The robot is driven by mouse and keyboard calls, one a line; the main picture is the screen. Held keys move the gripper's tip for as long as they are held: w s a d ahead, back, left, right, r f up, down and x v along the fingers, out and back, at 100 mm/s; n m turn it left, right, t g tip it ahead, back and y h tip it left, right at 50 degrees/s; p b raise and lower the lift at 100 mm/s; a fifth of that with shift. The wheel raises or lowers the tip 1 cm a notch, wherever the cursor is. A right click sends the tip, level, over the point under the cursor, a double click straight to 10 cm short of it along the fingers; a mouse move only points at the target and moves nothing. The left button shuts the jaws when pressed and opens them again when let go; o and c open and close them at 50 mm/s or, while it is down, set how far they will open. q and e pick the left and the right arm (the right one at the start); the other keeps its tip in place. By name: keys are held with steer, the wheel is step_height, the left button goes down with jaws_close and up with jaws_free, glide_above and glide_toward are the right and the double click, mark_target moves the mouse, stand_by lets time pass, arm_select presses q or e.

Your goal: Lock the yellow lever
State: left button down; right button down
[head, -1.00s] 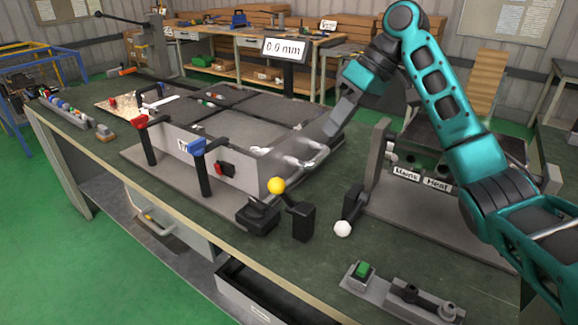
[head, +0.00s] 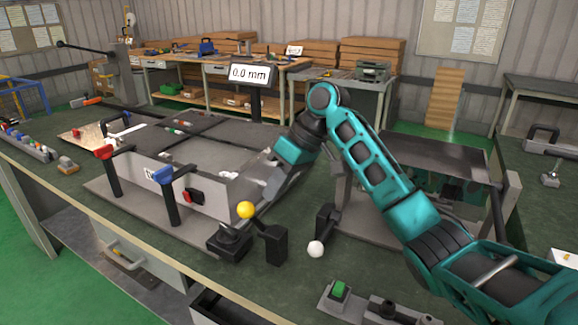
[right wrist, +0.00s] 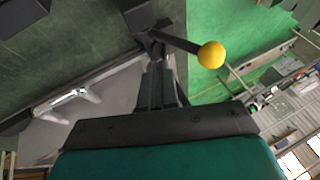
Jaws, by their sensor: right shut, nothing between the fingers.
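The yellow lever has a round yellow knob (head: 246,210) above a dark base and bracket at the front corner of the grey fixture (head: 180,180). My right gripper (head: 270,192) is beside the fixture's right end, just behind and right of the yellow knob. In the right wrist view the gripper (right wrist: 156,68) is shut and empty. Its tips are close to the lever's dark rod, near its base; I cannot tell whether they touch. The yellow knob (right wrist: 211,55) sticks out to the right of the fingers there. My left gripper is not in view.
A lever with a white ball (head: 316,249) stands right of the yellow one. A red-handled clamp (head: 104,153) and a blue-handled clamp (head: 163,176) line the fixture's front. A green button (head: 338,290) sits at the table's front. A display (head: 250,73) reads 0.0 mm.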

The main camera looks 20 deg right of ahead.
mark_target(254, 219)
steer(key=shift+s+a+f, duration=0.35)
steer(key=shift+a+f, duration=0.05)
steer(key=shift+a, duration=0.3)
steer(key=shift+s+a+f, duration=0.3)
steer(key=shift+a+f, duration=0.05)
steer(key=shift+a, duration=0.35)
